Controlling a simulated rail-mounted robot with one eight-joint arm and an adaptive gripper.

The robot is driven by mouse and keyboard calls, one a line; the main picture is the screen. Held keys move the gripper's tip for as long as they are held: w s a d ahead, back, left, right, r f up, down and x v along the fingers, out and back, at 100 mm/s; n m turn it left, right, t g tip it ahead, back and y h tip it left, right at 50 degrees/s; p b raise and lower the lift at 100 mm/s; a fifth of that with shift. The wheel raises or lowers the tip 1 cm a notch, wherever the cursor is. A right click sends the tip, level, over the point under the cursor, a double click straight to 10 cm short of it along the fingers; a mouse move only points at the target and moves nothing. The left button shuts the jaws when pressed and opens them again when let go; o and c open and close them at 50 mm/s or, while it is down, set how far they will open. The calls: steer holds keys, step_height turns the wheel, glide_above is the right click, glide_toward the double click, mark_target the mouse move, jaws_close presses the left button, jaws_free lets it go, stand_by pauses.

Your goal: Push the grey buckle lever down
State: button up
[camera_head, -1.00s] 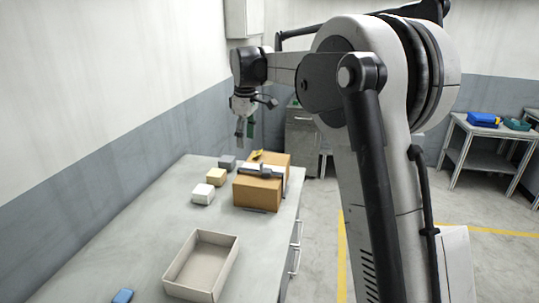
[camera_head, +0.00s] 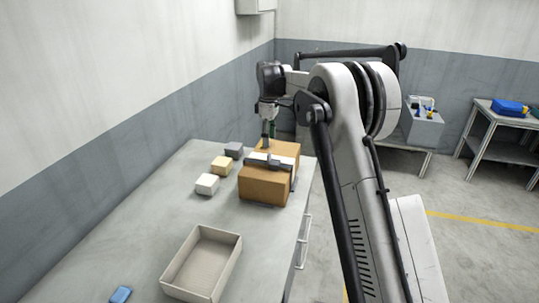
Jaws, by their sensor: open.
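A brown box (camera_head: 264,188) stands on the workbench, with a strap and a grey buckle lever (camera_head: 272,160) across its top. The lever is small in this view, and I cannot tell how far it is raised. My gripper (camera_head: 269,142) is open and points down just behind the buckle, at the far part of the box top. I cannot tell whether a finger touches the box or lever.
White (camera_head: 207,184), tan (camera_head: 222,165) and dark grey (camera_head: 234,150) blocks stand left of the box on the workbench (camera_head: 150,225). An open tray (camera_head: 165,285) and a blue item (camera_head: 120,295) lie nearer. The bench between is clear.

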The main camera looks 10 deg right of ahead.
mark_target(269, 153)
step_height(269, 153, down, 8)
steer(key=shift+r+p, duration=0.1)
steer(key=shift+p, duration=0.3)
jaws_close()
steer(key=shift+a, duration=0.1)
steer(key=h, duration=0.1)
steer(key=g+h+b, duration=0.1)
steer(key=a+h+b, duration=0.1)
steer(key=shift+w+f+g, duration=0.2)
steer(key=shift+w+g, duration=0.1)
steer(key=shift+g, duration=0.1)
steer(key=shift+w+a+f+g+h+b, duration=0.1)
steer(key=shift+w+a+g+h+b, duration=0.1)
steer(key=shift+g+h+b, duration=0.45)
steer(key=shift+w+a+f+g+h+b, duration=0.15)
steer(key=shift+g+h, duration=0.1)
steer(key=shift+h, duration=0.8)
steer(key=shift+s, duration=0.1)
